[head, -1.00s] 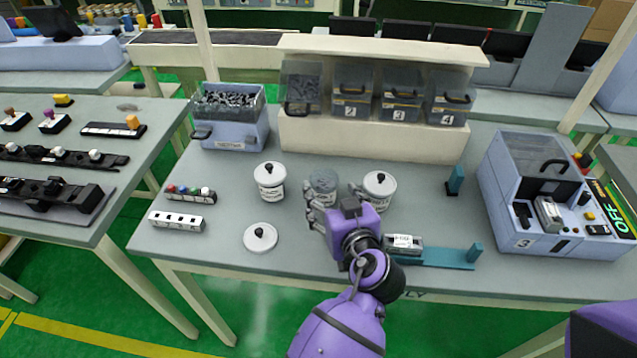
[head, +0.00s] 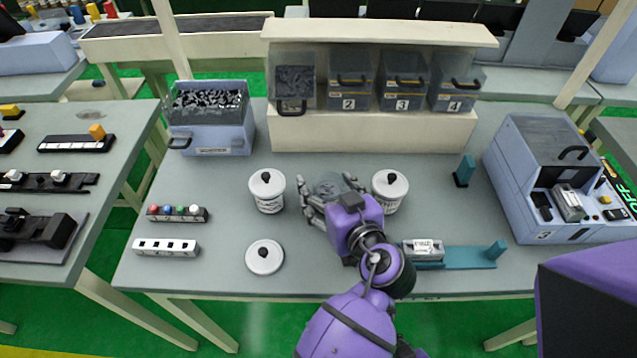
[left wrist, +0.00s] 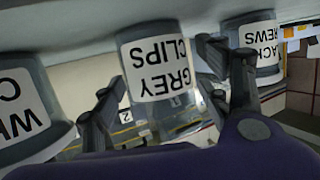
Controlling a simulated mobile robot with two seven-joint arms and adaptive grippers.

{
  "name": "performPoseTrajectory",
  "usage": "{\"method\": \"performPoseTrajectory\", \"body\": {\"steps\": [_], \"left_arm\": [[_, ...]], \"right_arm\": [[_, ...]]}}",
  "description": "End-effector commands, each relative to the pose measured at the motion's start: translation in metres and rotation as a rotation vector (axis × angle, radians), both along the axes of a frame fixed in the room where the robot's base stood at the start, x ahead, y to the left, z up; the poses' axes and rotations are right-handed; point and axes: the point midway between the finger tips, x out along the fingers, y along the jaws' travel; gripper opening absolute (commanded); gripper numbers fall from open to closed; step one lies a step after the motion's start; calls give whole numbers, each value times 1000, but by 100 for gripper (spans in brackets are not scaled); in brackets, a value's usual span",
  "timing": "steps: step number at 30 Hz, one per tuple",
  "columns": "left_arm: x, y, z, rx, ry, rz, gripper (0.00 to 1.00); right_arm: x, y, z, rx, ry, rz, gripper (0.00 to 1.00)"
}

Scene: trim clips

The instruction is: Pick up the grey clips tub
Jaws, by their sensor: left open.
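The grey clips tub (head: 328,184) is a clear, open-topped tub standing on the table between two lidded tubs. In the left wrist view, which is upside down, its label (left wrist: 158,72) reads GREY CLIPS. My left gripper (head: 329,190) is open, with its fingers on either side of this tub. In the left wrist view the gripper (left wrist: 165,100) has one finger left and one right of the tub. I cannot tell whether either finger touches it. The palm and wrist hide the tub's near side in the head view. My right gripper is not in view.
A lidded tub (head: 267,192) stands left, and another (head: 390,190) stands close on the right. A loose white lid (head: 264,257) lies in front. A teal fixture (head: 465,257) is at front right. A shelf with drawers (head: 375,130) stands behind.

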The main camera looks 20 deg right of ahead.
Motion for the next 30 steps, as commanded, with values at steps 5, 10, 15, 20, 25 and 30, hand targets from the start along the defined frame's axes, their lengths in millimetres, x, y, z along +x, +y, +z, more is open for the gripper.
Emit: {"method": "performPoseTrajectory", "body": {"steps": [5, 10, 15, 20, 25, 30], "left_arm": [[0, 0, 0, 0, 0, 0, 69], [0, 0, 0, 0, 0, 0, 48], [0, 0, 0, 0, 0, 0, 26], [0, 0, 1, 0, -2, -1, 8], [0, 0, 1, 0, -2, -1, 8], [2, 1, 4, 0, -3, -1, 8]], "right_arm": [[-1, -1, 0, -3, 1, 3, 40], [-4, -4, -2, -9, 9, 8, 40], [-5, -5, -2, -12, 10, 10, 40], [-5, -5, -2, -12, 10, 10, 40], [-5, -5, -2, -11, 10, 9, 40], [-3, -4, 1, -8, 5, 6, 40]]}}
